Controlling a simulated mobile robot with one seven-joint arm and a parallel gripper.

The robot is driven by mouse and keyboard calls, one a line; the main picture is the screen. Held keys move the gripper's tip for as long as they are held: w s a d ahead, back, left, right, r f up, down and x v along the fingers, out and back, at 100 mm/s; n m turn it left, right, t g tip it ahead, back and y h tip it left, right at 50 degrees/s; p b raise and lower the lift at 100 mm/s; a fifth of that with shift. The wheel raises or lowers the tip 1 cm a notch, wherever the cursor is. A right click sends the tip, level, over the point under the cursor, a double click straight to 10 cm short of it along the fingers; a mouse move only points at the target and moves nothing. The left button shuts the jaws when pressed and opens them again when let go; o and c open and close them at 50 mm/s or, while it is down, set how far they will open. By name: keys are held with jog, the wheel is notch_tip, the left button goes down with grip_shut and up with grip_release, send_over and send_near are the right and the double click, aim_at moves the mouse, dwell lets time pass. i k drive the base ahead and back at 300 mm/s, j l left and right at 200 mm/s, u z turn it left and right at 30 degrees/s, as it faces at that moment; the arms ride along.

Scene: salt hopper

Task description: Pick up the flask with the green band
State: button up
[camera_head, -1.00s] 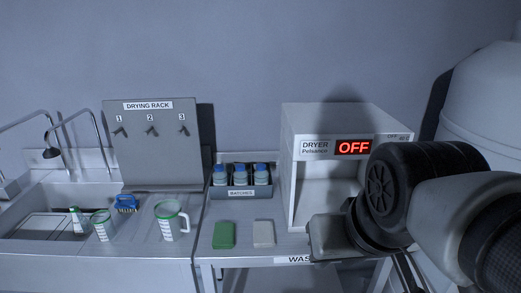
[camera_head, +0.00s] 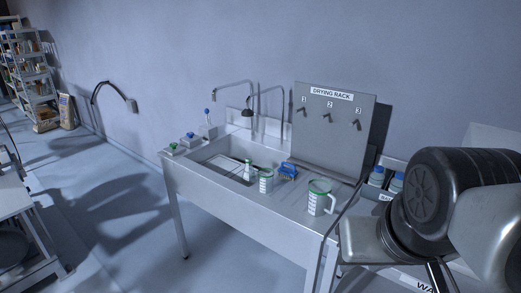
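The flask with the green band (camera_head: 247,171) is a small conical vessel with a narrow neck. It stands upright at the near right side of the sink, just left of a green-rimmed beaker (camera_head: 266,181). A larger green-rimmed measuring jug (camera_head: 318,198) stands farther right on the counter. My arm fills the right of the view, well to the right of the flask. My gripper's fingers cannot be made out, so nothing shows of what they hold.
A blue brush (camera_head: 287,172) lies behind the beaker. Taps (camera_head: 247,110) arch over the sink (camera_head: 215,178), and the drying rack (camera_head: 333,130) stands behind the counter. Small green- and blue-topped items (camera_head: 190,139) line the left end.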

aim_at(249, 175)
jog(key=u, duration=0.45)
jog(key=i+j+z, duration=0.2)
jog(key=i+j, duration=0.75)
jog(key=i+j+z, duration=0.2)
jog(key=i+j, duration=0.9)
